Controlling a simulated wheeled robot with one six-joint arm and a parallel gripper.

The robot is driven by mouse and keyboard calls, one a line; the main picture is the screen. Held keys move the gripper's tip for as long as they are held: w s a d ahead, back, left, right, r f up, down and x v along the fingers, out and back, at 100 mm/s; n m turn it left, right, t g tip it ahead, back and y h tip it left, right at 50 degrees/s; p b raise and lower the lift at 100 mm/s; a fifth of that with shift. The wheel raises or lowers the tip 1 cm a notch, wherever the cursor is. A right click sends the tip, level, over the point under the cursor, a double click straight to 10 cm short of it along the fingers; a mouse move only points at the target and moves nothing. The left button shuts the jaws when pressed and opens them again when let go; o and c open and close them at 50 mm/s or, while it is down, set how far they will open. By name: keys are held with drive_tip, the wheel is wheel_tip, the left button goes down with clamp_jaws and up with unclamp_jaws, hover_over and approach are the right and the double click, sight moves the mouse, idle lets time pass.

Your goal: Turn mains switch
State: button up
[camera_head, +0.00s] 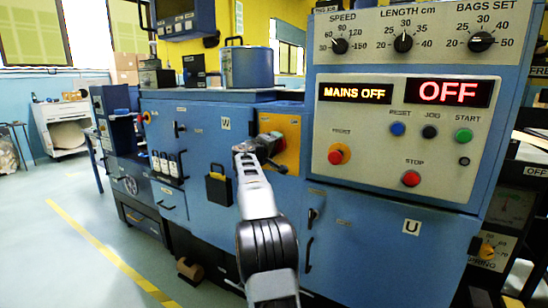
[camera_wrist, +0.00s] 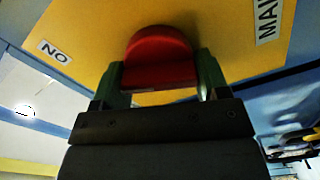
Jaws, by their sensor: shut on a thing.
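The mains switch is a red knob (camera_wrist: 158,58) on a yellow plate (camera_wrist: 215,35) in the wrist view. My gripper (camera_wrist: 158,82) has its two dark green fingers on either side of the knob, shut on it. One label near the plate's left edge reads "NO" as seen, and a cut-off label at the right begins "MAI". In the head view my gripper (camera_head: 270,142) reaches the yellow plate (camera_head: 290,128) on the blue machine front, and my arm hides most of the knob. A display (camera_head: 355,93) reads "MAINS OFF".
A second display (camera_head: 448,93) reads "OFF". The grey control panel (camera_head: 370,160) right of my arm carries dials and buttons, including a red stop button (camera_head: 411,178). A dark open holder (camera_head: 217,188) hangs left of my arm. Open floor (camera_head: 60,260) lies at the left.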

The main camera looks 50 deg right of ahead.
drive_tip(key=shift+m+b, duration=1.6)
drive_tip(key=shift+m, duration=0.7)
drive_tip(key=o, duration=0.9)
drive_tip(key=shift+o, duration=0.2)
drive_tip(key=b+v, duration=0.3)
drive_tip(key=v, duration=1)
drive_tip(key=shift+a+b, duration=0.3)
drive_tip(key=shift+a, duration=0.1)
drive_tip(key=shift+s, duration=0.1)
